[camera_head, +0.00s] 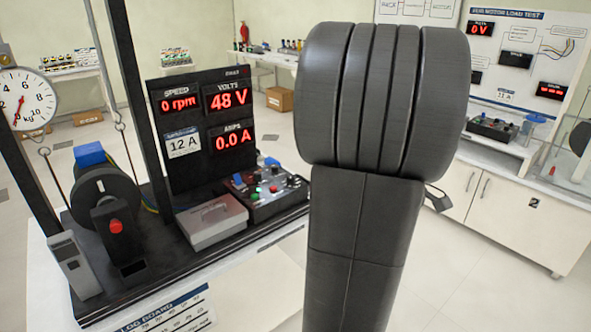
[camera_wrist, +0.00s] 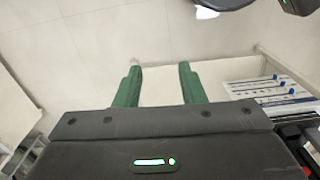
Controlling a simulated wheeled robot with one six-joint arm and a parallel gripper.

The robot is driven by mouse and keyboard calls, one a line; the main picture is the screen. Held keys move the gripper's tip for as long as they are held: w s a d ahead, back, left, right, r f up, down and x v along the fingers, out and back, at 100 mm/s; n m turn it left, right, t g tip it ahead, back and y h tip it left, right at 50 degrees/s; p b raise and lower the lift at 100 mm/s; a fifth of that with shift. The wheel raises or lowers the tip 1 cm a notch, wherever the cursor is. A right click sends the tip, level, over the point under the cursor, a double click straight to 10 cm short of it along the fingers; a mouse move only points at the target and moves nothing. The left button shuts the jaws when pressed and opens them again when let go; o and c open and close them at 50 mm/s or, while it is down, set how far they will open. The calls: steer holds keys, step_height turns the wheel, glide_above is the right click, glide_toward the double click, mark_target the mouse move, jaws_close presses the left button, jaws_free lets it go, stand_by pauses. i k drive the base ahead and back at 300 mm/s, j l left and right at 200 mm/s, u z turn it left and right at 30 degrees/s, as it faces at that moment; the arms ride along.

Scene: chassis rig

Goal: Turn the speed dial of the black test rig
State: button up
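The black test rig (camera_head: 205,75) stands on a white table at the left in the head view. Its display panel reads 0 rpm, 48 V and 0.0 A. A control box (camera_head: 262,205) with several small knobs and buttons sits on the rig's base in front of the panel; I cannot tell which knob is the speed dial. My gripper (camera_wrist: 160,75) shows in the wrist view with its two green fingers spread apart and nothing between them. The control box cannot be made out in the wrist view. My arm hides the gripper in the head view.
A grey closed case (camera_head: 212,221) lies left of the control box. A motor wheel (camera_head: 100,195) and a hanging scale (camera_head: 25,98) are at the rig's left. A log board (camera_head: 165,312) lies at the table's front. Open floor (camera_head: 450,270) lies at the right, before white cabinets.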

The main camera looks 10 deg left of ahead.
mark_target(291, 179)
steer(key=i+u, duration=0.2)
steer(key=u, duration=0.25)
steer(key=i+l+u, duration=0.1)
steer(key=u, duration=0.3)
steer(key=i+l+u, duration=0.2)
steer(key=u, duration=0.25)
steer(key=i+l+u, duration=0.1)
steer(key=i+l, duration=0.15)
steer(key=i+l+u, duration=0.1)
steer(key=l, duration=0.4)
steer(key=i+l, duration=0.3)
steer(key=l+u, duration=0.05)
steer(key=l, duration=0.05)
